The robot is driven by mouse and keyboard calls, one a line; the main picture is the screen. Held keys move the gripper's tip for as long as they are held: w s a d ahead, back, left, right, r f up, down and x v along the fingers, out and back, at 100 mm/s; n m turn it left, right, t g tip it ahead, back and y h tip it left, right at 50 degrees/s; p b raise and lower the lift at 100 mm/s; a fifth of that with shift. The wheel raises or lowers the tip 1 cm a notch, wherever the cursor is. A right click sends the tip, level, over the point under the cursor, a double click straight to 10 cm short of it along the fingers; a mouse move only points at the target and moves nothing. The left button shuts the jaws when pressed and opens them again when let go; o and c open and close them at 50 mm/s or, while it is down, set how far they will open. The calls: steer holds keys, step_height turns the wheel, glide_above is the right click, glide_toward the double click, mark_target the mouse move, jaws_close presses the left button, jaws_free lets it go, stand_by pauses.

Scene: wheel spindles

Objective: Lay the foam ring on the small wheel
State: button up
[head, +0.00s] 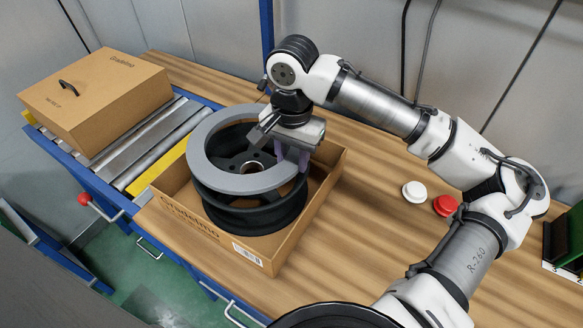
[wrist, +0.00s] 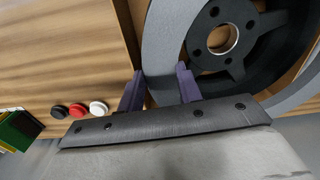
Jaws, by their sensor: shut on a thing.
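The grey foam ring (head: 240,184) is flat and roughly level over a black wheel (head: 250,215) in an open cardboard box. My gripper (head: 290,154) is shut on the ring's right side in the head view. In the wrist view the purple fingers of my gripper (wrist: 159,82) stand either side of the foam ring's band (wrist: 160,50). The wheel's spokes and hub (wrist: 222,40) show through the ring's opening. Whether the ring touches the wheel or hovers just above it, I cannot tell. Only this one wheel shows clearly, and its lower part is hidden by the box.
The open box (head: 215,236) stands on a wooden bench (head: 365,215). A closed carton (head: 100,95) sits on the roller conveyor (head: 165,130) at left.

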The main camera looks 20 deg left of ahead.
steer(key=shift+f+p, duration=0.3)
steer(key=shift+f, duration=2.35)
steer(key=o, duration=1)
steer(key=shift+c, duration=0.2)
steer(key=shift+r, duration=0.1)
step_height(320, 180, up, 12)
steer(key=shift+f+b, duration=0.1)
steer(key=shift+b, duration=1.1)
